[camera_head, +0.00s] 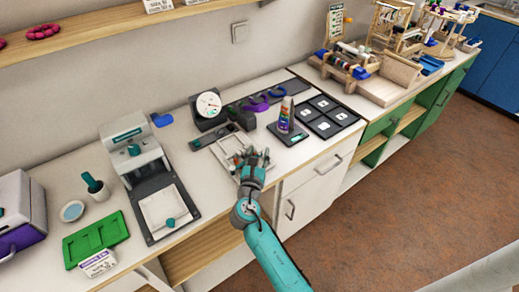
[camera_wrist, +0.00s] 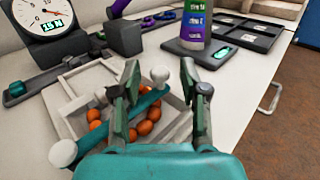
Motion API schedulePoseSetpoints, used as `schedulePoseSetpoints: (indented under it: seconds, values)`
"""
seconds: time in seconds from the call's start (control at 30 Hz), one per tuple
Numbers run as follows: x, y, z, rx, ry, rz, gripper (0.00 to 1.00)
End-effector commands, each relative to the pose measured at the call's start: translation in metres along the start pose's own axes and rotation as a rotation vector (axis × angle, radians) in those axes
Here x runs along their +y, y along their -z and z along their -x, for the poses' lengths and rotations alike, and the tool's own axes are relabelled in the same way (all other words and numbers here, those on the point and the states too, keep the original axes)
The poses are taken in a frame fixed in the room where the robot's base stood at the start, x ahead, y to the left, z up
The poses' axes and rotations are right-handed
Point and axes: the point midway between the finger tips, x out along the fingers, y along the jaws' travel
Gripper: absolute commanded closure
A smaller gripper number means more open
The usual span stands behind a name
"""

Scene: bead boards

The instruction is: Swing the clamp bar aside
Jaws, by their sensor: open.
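The clamp bar (camera_wrist: 150,100) is a teal rod lying diagonally across a pale square tray (camera_wrist: 75,82) in the wrist view. A white ball knob (camera_wrist: 160,75) is at its far end and another (camera_wrist: 63,153) at its near left end. Several orange beads (camera_wrist: 145,127) lie in the tray below the bar. My gripper (camera_wrist: 164,92) is open, its two dark fingers either side of the far part of the bar. I cannot tell if they touch it. In the head view my gripper (camera_head: 256,158) is over the pale tray (camera_head: 224,148) and hides much of it.
A dial gauge (camera_wrist: 45,18) stands behind the tray, with a dark post (camera_wrist: 122,38) beside it. A rainbow bottle (camera_head: 286,116) stands on a scale (camera_head: 290,137) to the right, near a black sectioned tray (camera_head: 327,118). White countertop is free right of the tray.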

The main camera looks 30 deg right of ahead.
Motion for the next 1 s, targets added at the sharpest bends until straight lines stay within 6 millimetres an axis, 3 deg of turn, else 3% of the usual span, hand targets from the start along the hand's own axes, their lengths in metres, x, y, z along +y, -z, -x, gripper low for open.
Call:
schedulePoseSetpoints:
  seconds: [0.2,0.53,0.7,1.0]
  values:
    - [0.000,0.000,-0.018,0.000,0.000,0.000,0.56]
    - [0.000,0.000,-0.021,0.000,-0.001,0.000,0.56]
    - [0.000,0.000,-0.021,0.000,-0.001,0.000,0.99]
    - [0.000,0.000,-0.021,0.000,0.002,0.000,1.00]
